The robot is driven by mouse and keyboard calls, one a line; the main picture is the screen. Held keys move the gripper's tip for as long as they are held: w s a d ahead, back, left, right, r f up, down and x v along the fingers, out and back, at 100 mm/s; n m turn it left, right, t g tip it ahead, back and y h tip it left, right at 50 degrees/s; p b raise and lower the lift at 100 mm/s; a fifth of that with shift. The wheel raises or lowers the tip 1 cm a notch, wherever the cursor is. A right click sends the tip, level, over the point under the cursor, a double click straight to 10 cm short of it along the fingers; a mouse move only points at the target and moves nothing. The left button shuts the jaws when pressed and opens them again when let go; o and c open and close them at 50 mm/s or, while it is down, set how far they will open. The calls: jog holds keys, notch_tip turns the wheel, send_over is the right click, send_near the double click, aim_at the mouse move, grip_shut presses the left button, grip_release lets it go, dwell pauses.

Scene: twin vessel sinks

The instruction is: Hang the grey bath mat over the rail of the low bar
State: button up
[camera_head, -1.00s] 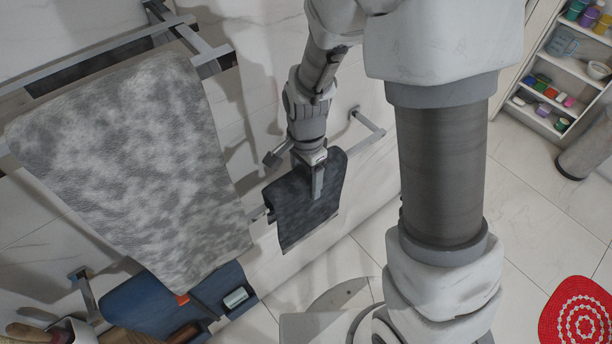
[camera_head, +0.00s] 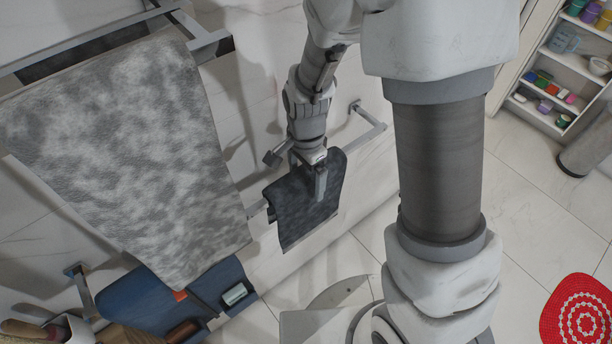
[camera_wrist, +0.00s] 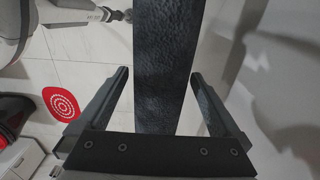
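The grey bath mat (camera_head: 300,215) is dark grey and hangs over the low bar (camera_head: 368,139), with a flap down the near side. My gripper (camera_head: 297,172) is at the mat's upper part, above the bar. In the wrist view the mat (camera_wrist: 165,50) runs as a dark strip between the fingers of my gripper (camera_wrist: 160,73), with a gap on each side. The fingers are wide apart and not closed on it. The mat's far side is hidden in the head view.
A large mottled grey towel (camera_head: 130,150) hangs on a higher rail (camera_head: 90,38) at left. A blue caddy (camera_head: 150,305) with small items stands below it. A red round-patterned mat (camera_head: 578,312) lies on the floor at right, near shelves (camera_head: 565,75). Open floor lies between.

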notch_tip(320, 180, up, 17)
jog(key=p, duration=0.2)
jog(key=s+d+r+n+t, duration=0.5)
jog(key=s+d+r+n, duration=0.5)
jog(key=s+n, duration=0.1)
jog(key=shift+s+d+r+t, duration=0.15)
jog(key=shift+s+d+t, duration=0.2)
jog(key=shift+s, duration=0.35)
dwell(1.1)
